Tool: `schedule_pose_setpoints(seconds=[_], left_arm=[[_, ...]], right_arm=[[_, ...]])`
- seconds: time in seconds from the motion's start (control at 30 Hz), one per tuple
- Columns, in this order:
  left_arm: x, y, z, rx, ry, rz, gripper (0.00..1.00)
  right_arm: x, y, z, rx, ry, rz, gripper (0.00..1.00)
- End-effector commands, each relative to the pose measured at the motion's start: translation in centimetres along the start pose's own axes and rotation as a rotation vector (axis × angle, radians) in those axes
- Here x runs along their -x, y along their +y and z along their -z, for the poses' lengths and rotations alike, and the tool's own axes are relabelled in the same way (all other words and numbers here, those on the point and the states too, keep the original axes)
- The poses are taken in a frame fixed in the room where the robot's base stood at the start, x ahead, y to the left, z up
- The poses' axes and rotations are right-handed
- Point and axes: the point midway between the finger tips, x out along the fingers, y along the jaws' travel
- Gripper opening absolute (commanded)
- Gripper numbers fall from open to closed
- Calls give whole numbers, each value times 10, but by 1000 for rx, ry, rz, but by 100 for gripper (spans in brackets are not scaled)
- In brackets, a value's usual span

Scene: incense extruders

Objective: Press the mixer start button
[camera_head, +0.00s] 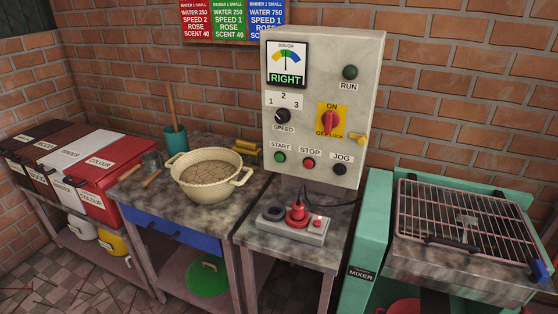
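The grey control box (319,112) stands upright against the brick wall in the middle of the head view. Its green start button (280,157) is at the lower left of the panel, under a START label. A red stop button (309,163) and a black jog button (339,169) are to its right. The speed knob (282,116) and the red and yellow on/off switch (330,121) are above. The dough gauge (287,64) reads RIGHT. The run lamp (350,72) looks dark green. The green mixer (370,235) is at the right. Neither gripper is in view.
A cream bowl of dough (208,178) sits on the bench left of the box. A small control unit (293,222) with a red knob is on the stand below. Lidded bins (103,175) are at the far left. A wire grid (465,218) covers the mixer.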

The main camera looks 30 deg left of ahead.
Motion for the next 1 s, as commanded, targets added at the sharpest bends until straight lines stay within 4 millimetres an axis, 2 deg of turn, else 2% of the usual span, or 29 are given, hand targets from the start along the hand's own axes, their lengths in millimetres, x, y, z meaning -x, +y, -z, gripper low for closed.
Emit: schedule_pose_setpoints(seconds=[0.03,0.27,1.0], left_arm=[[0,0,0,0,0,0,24],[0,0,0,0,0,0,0],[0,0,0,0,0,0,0]], right_arm=[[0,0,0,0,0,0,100],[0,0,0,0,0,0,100],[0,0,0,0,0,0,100]])
